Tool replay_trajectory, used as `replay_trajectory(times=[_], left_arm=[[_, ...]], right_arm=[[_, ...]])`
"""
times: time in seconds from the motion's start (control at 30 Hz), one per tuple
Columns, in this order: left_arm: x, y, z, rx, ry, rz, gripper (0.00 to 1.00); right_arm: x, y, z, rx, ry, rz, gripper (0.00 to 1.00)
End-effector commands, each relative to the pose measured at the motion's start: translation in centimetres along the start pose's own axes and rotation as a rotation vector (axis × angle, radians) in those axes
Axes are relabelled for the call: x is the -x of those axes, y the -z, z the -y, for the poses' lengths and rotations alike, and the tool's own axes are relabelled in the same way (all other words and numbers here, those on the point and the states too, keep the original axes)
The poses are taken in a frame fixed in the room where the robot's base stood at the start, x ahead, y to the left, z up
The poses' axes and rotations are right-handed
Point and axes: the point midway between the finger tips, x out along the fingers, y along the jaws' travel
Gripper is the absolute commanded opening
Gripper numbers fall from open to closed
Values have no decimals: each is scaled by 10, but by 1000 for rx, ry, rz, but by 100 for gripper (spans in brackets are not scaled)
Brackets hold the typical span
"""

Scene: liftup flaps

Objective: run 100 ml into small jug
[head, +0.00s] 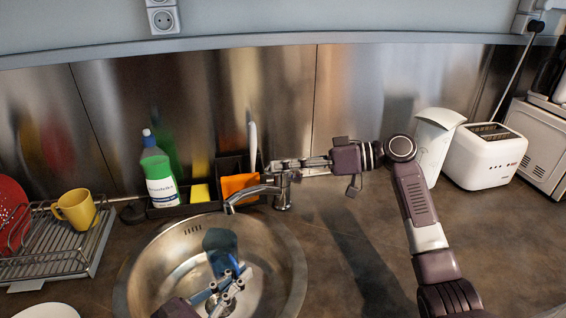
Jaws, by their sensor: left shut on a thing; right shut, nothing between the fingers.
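The small jug (220,241) looks blue and translucent, and it is inside the round metal sink (127,287), below the tap's spout. My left gripper (229,282) is over the sink at the bottom of the picture and is shut on the jug; the fingers hide part of it. The tap (254,190) stands behind the sink with its spout pointing left. No water stream can be made out, and the level in the jug cannot be read. My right gripper (280,166) is shut and empty at the top of the tap; whether it touches the lever is unclear.
A caddy behind the sink holds a green soap bottle (159,176), a yellow sponge (200,193) and an orange cloth (240,185). A dish rack with a yellow mug (76,208) stands left. A white toaster (484,157) stands right.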

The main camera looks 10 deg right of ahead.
Motion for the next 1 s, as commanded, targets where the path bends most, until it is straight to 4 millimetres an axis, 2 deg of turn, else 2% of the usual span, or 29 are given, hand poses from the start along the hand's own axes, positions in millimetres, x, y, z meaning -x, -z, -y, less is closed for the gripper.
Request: replay_trajectory(times=[0.27, 0.5, 0.6, 0.8, 1.0], left_arm=[[0, -1, 0, -1, 0, 1, 0], [0, -1, 0, -1, 0, 1, 0], [0, -1, 0, -1, 0, 1, 0], [0, -1, 0, -1, 0, 1, 0], [0, -2, 0, -2, 0, 3, 0]], right_arm=[[1, 5, -1, -1, -1, 2, 0], [12, 44, -2, 2, -1, -1, 0], [40, 38, -3, -1, -5, 1, 0], [82, 39, -3, -1, -4, 1, 0], [105, 39, -3, -2, -2, 0, 0]])
